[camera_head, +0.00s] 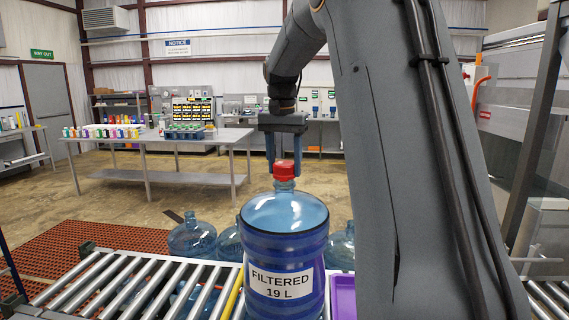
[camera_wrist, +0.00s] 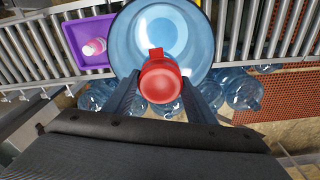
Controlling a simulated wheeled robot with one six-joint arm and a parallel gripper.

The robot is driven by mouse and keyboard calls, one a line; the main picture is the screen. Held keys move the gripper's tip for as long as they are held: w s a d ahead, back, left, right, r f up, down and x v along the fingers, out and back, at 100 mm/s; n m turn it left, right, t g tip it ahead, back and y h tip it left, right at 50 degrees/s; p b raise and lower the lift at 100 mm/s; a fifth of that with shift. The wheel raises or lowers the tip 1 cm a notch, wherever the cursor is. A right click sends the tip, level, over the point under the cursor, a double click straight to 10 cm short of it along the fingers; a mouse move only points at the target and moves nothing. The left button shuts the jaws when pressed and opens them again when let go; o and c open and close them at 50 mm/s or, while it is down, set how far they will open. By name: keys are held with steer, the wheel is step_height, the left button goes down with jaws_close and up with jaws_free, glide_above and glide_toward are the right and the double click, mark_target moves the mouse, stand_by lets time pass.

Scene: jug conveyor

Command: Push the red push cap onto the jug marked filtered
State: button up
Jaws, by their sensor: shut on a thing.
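The jug marked filtered (camera_head: 282,248) is a large blue water jug standing upright at the rollers, with a white "FILTERED 19 L" label on its front. In the wrist view its round shoulder (camera_wrist: 200,45) shows behind the cap. The red push cap (camera_head: 284,170) is at the top of the jug's neck; I cannot tell how far down it sits. It is large in the middle of the wrist view (camera_wrist: 161,80), with a small tab. My gripper (camera_head: 291,168) points down, its two fingers shut on the cap from either side.
A roller conveyor (camera_head: 105,285) runs left of the jug. A purple tray (camera_head: 342,296) is at its right, holding a pink-and-white bottle (camera_wrist: 94,46). Several other blue jugs (camera_head: 192,238) stand low behind. Benches with bottles are farther back.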

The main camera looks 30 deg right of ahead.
steer(key=shift+f, duration=0.45)
stand_by(0.8)
steer(key=o, duration=1.1)
steer(key=shift+o, duration=0.4)
steer(key=o, duration=0.5)
steer(key=shift+c, duration=0.2)
steer(key=shift+r, duration=0.1)
steer(key=shift+r+p, duration=1.1)
steer(key=shift+r, duration=2.95)
